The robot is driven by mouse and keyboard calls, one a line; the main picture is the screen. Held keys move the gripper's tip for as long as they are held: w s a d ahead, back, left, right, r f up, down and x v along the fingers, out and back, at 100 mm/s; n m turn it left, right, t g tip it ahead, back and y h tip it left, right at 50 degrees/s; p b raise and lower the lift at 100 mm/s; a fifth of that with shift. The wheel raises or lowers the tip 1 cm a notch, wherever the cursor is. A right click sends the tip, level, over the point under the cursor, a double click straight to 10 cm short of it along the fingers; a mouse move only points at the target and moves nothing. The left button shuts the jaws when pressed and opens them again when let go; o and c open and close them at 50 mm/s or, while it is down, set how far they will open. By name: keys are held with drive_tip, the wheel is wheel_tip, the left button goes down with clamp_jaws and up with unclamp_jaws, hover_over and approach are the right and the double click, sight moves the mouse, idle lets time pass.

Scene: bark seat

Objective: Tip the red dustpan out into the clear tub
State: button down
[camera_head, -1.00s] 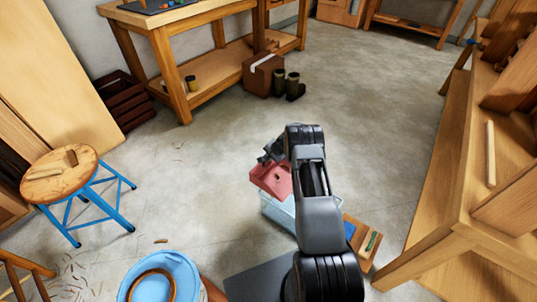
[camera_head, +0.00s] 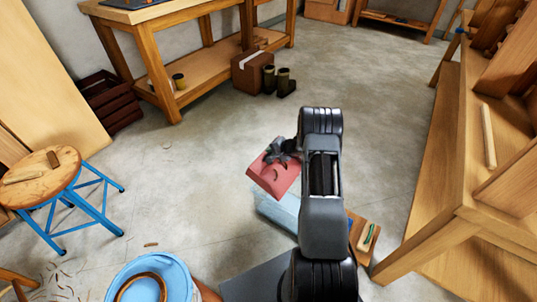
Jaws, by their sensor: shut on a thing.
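My gripper (camera_head: 283,152) is shut on the red dustpan (camera_head: 268,178), probably at its handle end, though my arm hides part of the grip. The dustpan is held above the far left part of the clear tub (camera_head: 276,212), a bluish see-through box. A dark curled shaving shows on the pan. My arm covers the right side of the tub, and I cannot see what lies inside it.
A wooden board with a green-and-white tool (camera_head: 368,238) lies right of the tub. A wooden bench (camera_head: 470,210) bounds the right. Floor beyond the tub is open.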

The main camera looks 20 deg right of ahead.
drive_tip(key=s+d+r+t+y+b, duration=0.3)
drive_tip(key=s+d+t+b, duration=0.4)
drive_tip(key=s+b, duration=0.5)
drive_tip(key=shift+s+d+r+y+b, duration=0.15)
drive_tip(key=shift+r+y+b, duration=0.1)
drive_tip(key=shift+y+b, duration=0.35)
idle(0.5)
drive_tip(key=shift+r, duration=0.1)
idle(0.9)
wheel_tip(320, 180, up, 3)
drive_tip(key=shift+f+p, duration=0.1)
drive_tip(key=shift+p, duration=0.85)
